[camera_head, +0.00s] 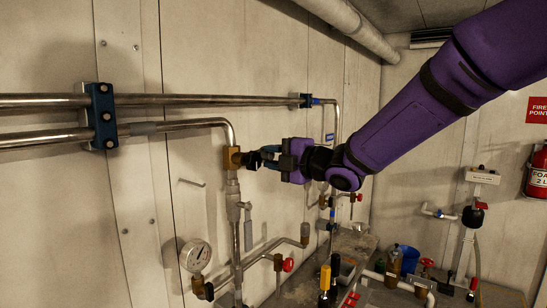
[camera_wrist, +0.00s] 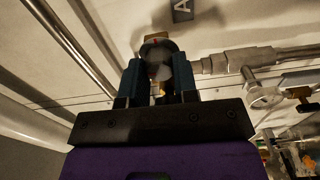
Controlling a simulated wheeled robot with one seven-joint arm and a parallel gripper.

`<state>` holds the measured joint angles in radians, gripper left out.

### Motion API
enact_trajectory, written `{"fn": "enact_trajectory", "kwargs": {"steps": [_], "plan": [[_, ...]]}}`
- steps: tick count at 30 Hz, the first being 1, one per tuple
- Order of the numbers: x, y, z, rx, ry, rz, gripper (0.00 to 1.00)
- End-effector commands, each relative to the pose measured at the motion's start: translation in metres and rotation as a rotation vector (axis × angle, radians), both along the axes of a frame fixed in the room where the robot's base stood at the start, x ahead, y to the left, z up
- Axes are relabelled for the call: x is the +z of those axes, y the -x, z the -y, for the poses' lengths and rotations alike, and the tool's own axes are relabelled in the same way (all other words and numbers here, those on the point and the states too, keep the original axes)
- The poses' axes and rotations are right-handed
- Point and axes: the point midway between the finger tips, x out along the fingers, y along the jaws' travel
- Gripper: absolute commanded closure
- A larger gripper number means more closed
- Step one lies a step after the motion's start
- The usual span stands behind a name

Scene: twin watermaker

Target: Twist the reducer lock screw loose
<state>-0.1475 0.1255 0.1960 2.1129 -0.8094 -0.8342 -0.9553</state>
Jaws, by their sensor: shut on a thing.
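The brass reducer (camera_head: 232,158) sits on the vertical pipe where the upper pipe bends down. Its lock screw, a dark round knob (camera_head: 250,160), sticks out to the right toward my gripper (camera_head: 265,156). My gripper reaches in from the right, shut on the knob. In the wrist view the dark knob (camera_wrist: 158,62) shows between the two teal fingers of my gripper (camera_wrist: 157,78), with the brass reducer (camera_wrist: 156,40) behind it. The fingers and the knob's shadow hide the screw's thread, so I cannot tell how far it is turned.
Two steel pipes (camera_head: 200,100) run along the wall through blue clamps (camera_head: 102,115). A pressure gauge (camera_head: 195,255) and valve with red handle (camera_head: 288,264) sit below. Bottles (camera_head: 325,280) stand at the bottom. A red extinguisher (camera_head: 537,172) hangs at right.

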Motion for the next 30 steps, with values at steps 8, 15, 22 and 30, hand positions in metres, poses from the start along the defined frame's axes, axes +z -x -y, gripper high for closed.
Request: {"fn": "enact_trajectory", "kwargs": {"steps": [8, 15, 22, 30], "plan": [[-0.0018, 0.0001, 0.0004, -0.001, 0.029, 0.032, 0.96], [-0.0019, 0.0002, 0.0003, 0.000, 0.031, 0.034, 0.96], [-0.0018, 0.0002, 0.0002, 0.000, 0.030, 0.034, 0.49], [-0.0009, 0.0003, 0.0003, 0.000, 0.028, 0.035, 0.47]]}}
